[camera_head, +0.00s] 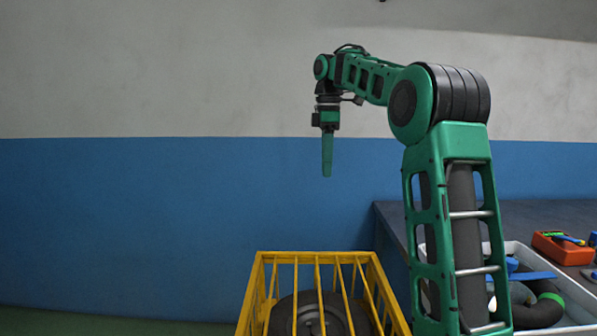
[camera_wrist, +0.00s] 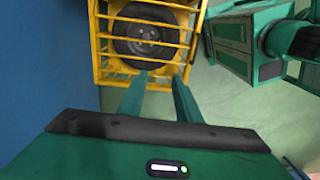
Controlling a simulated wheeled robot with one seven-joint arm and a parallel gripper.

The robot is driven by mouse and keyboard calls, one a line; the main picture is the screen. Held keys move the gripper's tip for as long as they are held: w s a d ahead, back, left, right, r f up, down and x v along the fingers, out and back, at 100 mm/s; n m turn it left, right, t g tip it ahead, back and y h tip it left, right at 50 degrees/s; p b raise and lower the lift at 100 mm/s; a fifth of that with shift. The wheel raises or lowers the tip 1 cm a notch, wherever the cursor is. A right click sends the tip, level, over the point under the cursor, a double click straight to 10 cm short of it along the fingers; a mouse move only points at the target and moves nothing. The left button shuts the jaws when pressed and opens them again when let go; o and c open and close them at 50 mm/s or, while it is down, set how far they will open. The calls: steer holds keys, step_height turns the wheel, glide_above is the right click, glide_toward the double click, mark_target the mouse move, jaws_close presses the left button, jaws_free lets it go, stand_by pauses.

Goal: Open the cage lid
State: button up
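The yellow cage (camera_head: 259,285) stands low at the bottom of the head view, its lower part cut off. Its barred lid (camera_head: 318,280) lies across the top and looks closed. In the wrist view the cage (camera_wrist: 96,45) is at the top, with bars over a dark wheel (camera_wrist: 146,33). My gripper (camera_head: 327,172) points down, high above the cage and touching nothing. In the wrist view my gripper's two green fingers (camera_wrist: 160,77) are apart with nothing between them.
A dark table (camera_head: 530,212) stands to the right of the cage. It bears a white tray (camera_head: 583,318) with hoses and an orange box (camera_head: 562,250). A blue and white wall (camera_head: 150,210) is behind. The air around my gripper is clear.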

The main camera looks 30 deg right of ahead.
steer(key=s+a+f+m, duration=0.1)
steer(key=s+f+m, duration=0.5)
steer(key=s, duration=0.6)
steer(key=s+a+f+m, duration=0.1)
steer(key=s+f+m, duration=0.5)
steer(key=s, duration=0.7)
steer(key=s+a+f+m, duration=0.1)
steer(key=s+f+m, duration=0.5)
steer(key=s+f, duration=0.3)
steer(key=s, duration=0.3)
steer(key=shift+s+f+t, duration=0.15)
steer(key=shift+f+t, duration=0.05)
steer(key=shift+t, duration=0.1)
steer(key=shift+s+a+f+m, duration=0.2)
steer(key=shift+s+f+m, duration=0.3)
steer(key=shift+s+f, duration=0.4)
steer(key=c, duration=0.6)
steer(key=shift+s, duration=0.2)
jaws_close()
steer(key=shift+a, duration=0.1)
